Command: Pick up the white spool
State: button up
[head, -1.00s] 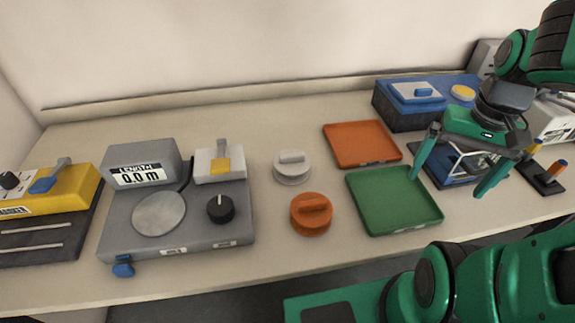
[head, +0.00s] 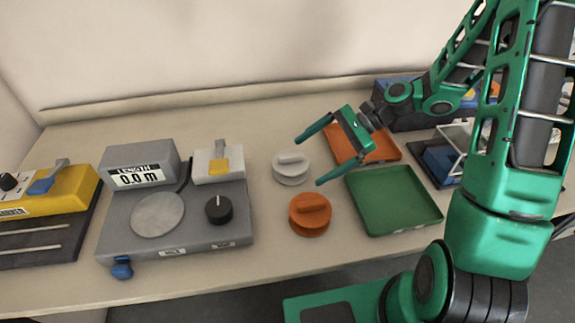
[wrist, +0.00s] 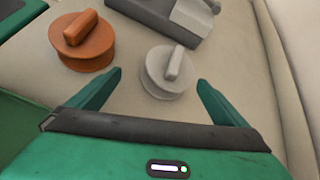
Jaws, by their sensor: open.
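The white spool (head: 291,170) is a round light-grey disc with a bar handle on top, standing on the table between the length device and the trays. In the wrist view the white spool (wrist: 168,73) lies ahead of and between the two fingertips, with nothing touching it. My gripper (head: 308,160) is open and empty, its fingers pointing left toward the spool in the head view. The open fingers also frame the lower part of the wrist view (wrist: 158,80).
An orange spool (head: 310,213) stands close in front of the white one. An orange tray (head: 383,154) and a green tray (head: 393,201) lie to the right. The grey length device (head: 180,210) is to the left, with a narrow bare strip of table between.

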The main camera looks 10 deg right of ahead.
aim_at(278, 168)
jog(key=m+y, duration=0.1)
jog(key=w+m+y, duration=0.1)
jog(key=m, duration=0.1)
jog(key=shift+y, duration=0.3)
jog(key=shift+a, duration=0.2)
jog(key=x, duration=1)
jog(key=shift+w+a+f, duration=0.1)
jog(key=shift+w+a, duration=0.05)
jog(key=shift+w, duration=0.2)
jog(key=c, duration=1.5)
